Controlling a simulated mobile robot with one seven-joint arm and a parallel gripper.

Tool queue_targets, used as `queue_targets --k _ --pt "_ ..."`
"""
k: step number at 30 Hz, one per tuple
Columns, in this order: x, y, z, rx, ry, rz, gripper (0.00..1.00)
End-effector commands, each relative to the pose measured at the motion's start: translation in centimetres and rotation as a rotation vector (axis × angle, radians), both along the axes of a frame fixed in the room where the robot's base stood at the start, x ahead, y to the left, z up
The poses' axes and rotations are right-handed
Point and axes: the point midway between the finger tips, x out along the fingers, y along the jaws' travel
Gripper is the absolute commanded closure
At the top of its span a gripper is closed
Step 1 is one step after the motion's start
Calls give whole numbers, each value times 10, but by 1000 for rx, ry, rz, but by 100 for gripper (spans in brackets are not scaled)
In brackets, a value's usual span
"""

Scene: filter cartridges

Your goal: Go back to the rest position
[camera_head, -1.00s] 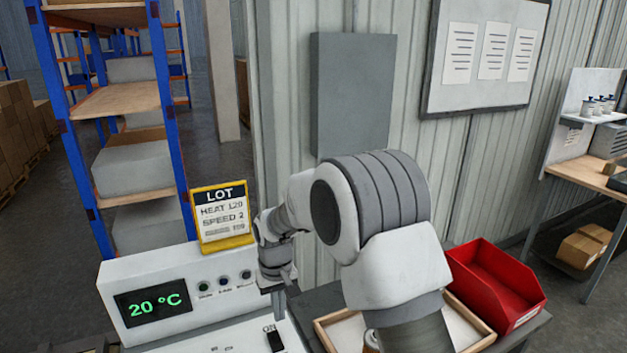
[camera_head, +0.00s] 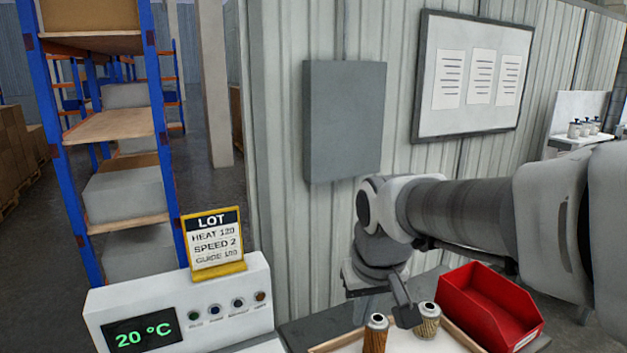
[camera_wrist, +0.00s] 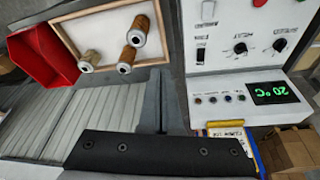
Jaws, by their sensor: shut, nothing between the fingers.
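My gripper (camera_head: 406,312) is shut and empty at the end of my arm, pointing down in the head view. Its tip shows between two upright filter cartridges, a brown one (camera_head: 376,334) and a paler one (camera_head: 427,321); I cannot tell its exact height above them. The wrist view shows three cartridges, a pale one (camera_wrist: 90,61) and two brown ones (camera_wrist: 127,59) (camera_wrist: 139,30), in a wood-rimmed tray (camera_wrist: 61,38). The tray is partly hidden in the head view. In the wrist view the gripper's dark mount fills the bottom.
A red bin (camera_head: 487,306) stands right of the tray. A white control unit (camera_head: 250,290) with a 20 °C display (camera_head: 143,335) and a yellow-framed LOT card (camera_head: 213,243) is at left. A ribbed wall with a grey panel (camera_head: 345,120) and a whiteboard (camera_head: 475,75) stands behind.

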Motion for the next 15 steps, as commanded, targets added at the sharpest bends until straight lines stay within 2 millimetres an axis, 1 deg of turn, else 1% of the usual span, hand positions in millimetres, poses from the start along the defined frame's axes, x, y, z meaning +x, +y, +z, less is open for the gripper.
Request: queue_targets --k 1,7,11,15 --pt "-11 -8 5 4 -19 -16 100" --pt "-52 -31 16 15 -74 -69 100" --pt "-78 -44 18 22 -111 -103 100" --pt "-104 -54 16 28 -146 -136 100"
